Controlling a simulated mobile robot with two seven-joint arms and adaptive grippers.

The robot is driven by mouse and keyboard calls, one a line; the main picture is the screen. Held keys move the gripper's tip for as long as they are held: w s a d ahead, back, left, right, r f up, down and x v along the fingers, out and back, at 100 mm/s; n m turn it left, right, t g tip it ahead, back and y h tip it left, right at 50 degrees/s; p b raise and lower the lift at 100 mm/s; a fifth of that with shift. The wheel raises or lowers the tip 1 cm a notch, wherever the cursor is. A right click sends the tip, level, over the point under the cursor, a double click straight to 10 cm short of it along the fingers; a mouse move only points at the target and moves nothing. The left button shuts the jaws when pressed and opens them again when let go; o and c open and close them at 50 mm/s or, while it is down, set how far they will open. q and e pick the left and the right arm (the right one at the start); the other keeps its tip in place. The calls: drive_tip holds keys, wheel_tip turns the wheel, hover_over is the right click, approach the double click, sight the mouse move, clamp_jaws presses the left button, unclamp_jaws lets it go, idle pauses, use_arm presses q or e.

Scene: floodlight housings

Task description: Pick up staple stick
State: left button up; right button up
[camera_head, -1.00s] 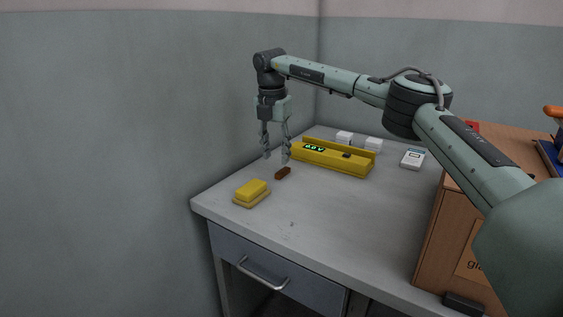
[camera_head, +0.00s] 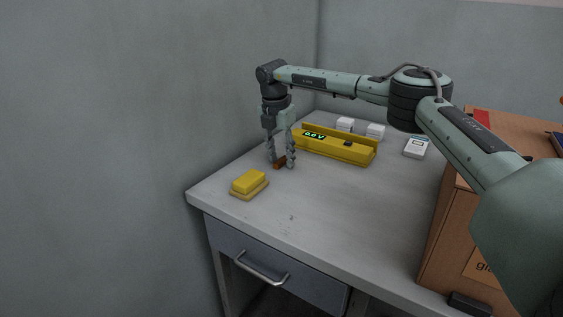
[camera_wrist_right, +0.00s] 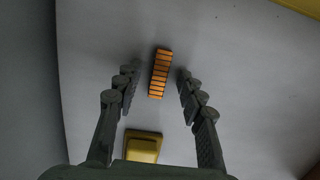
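The staple stick (camera_head: 280,162) is a small brown-orange bar lying on the grey table. In the right wrist view the staple stick (camera_wrist_right: 160,74) shows as a row of several orange segments between the two fingers. My right gripper (camera_head: 281,165) points down with its fingertips low, close to the table, one on each side of the stick. It is open, with a gap visible between the stick and each finger in the wrist view. My left gripper is not in view.
A yellow device with a green display (camera_head: 340,149) stands just behind the gripper. White boxes (camera_head: 375,131) and a white meter (camera_head: 416,147) are further back. A brown box (camera_head: 447,215) stands at right.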

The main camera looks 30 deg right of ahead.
drive_tip(key=c, duration=0.9)
clamp_jaws()
drive_tip(key=shift+r, duration=0.15)
